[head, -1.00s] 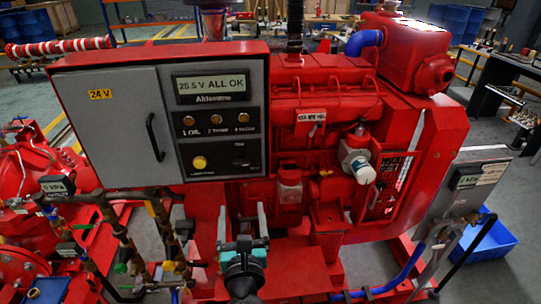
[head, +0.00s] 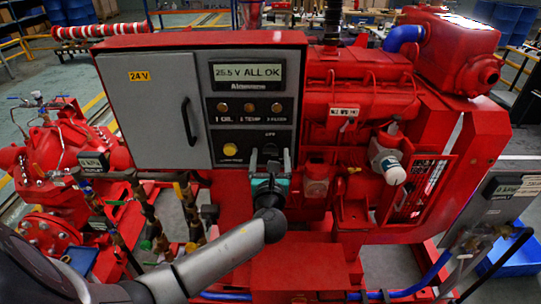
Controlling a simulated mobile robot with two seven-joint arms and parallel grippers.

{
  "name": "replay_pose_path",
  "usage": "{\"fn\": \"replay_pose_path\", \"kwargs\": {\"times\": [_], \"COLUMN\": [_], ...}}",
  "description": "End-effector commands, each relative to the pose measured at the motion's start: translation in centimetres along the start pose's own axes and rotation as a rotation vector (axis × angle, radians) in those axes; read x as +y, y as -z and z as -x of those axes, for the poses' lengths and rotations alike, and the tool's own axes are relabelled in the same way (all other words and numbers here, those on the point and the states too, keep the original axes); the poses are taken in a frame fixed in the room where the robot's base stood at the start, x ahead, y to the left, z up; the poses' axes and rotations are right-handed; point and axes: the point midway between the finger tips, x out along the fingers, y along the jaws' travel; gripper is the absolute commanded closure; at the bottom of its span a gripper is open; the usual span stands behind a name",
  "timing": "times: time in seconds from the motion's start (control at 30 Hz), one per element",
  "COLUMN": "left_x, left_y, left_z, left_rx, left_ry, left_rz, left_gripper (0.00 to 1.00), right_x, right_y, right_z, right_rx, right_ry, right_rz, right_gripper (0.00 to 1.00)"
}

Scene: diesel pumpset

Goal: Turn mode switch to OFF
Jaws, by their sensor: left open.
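The control box (head: 146,135) is a grey-fronted red cabinet. Its dark panel has a lit display (head: 248,76) reading "25.5 V ALL OK". The black mode switch (head: 270,148) is at the lower right of this panel, under a small label that is too small to read. My left gripper (head: 270,160) is in front of the switch with its two fingers open, one on each side of it. The gripper partly hides the switch, so I cannot tell its setting or whether the fingers touch it. My right gripper is out of view.
A yellow lamp (head: 230,150) is left of the switch, below a row of three small amber lamps (head: 249,107). The red engine (head: 350,95) is close on the right. Pipes and valves (head: 150,215) stand at the lower left.

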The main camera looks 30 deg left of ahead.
Motion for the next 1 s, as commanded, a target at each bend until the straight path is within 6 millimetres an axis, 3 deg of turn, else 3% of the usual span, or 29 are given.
{"fn": "replay_pose_path", "kwargs": {"times": [0.4,1.0], "left_x": [0.03,0.03], "left_y": [-0.02,0.01], "left_z": [-0.7,-0.66], "left_rx": [0.0,0.001], "left_ry": [-0.001,-0.001], "left_rz": [0.0,0.0], "left_gripper": [0.16,0.84], "right_x": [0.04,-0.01], "right_y": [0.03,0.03], "right_z": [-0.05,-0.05], "right_rx": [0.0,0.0], "right_ry": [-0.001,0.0], "right_rz": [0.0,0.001], "right_gripper": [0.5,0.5]}}
